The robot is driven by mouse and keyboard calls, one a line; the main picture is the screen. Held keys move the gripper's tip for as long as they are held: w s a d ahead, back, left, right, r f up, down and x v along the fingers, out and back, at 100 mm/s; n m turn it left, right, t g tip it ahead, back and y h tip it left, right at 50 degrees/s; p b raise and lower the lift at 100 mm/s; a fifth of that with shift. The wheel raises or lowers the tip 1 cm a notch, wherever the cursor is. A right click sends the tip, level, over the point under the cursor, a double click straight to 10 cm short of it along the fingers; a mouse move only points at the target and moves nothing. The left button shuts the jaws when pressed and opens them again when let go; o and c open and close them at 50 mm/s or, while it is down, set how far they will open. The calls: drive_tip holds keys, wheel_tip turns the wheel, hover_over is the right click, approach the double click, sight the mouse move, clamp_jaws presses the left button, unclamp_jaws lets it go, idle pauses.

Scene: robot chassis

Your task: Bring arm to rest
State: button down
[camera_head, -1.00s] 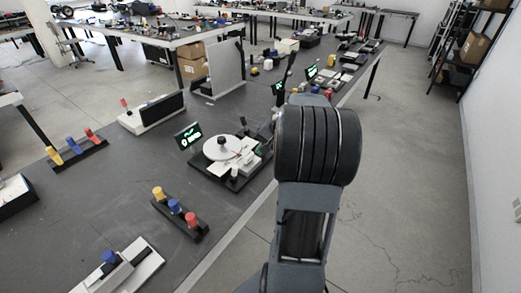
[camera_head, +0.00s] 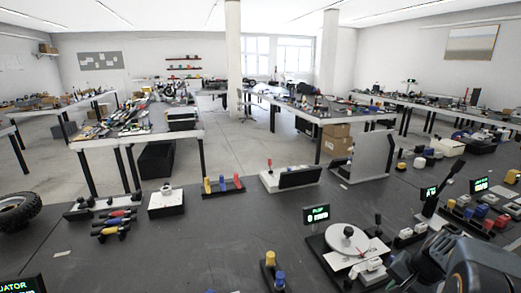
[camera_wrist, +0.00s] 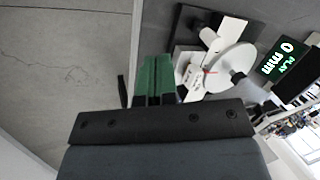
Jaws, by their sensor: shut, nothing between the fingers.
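My gripper (camera_wrist: 156,66) shows in the wrist view as two green fingers closed side by side, with nothing between them. It is beside a device with a round white dial (camera_wrist: 232,66) and a red pointer, which lies to its right in that view. I cannot tell the gap between them. In the head view only part of my dark grey arm shows at the lower right corner, and the fingers are hidden or out of frame. The dial device (camera_head: 347,238) is left of the arm there, on the dark bench.
The dark bench (camera_head: 180,250) also holds a display reading 0 mm (camera_head: 316,214), coloured knobs (camera_head: 222,184), screwdrivers (camera_head: 115,222), a tyre (camera_head: 18,210) and a grey upright panel (camera_head: 372,155). Bare floor (camera_wrist: 65,70) lies left of the gripper in the wrist view.

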drive_tip(key=s+a+r+n+h, duration=0.1)
drive_tip(key=s+a+r+n, duration=0.1)
drive_tip(key=a, duration=0.4)
drive_tip(key=s+a+r+n+h+p, duration=0.1)
drive_tip(key=s+a+r+n, duration=0.1)
drive_tip(key=a+n, duration=0.2)
drive_tip(key=s+a+r+n+h, duration=0.1)
drive_tip(key=a+n, duration=0.3)
drive_tip(key=a, duration=0.5)
drive_tip(key=shift+s+a+r+t, duration=0.4)
drive_tip(key=shift+s+r, duration=0.2)
drive_tip(key=shift+s, duration=0.3)
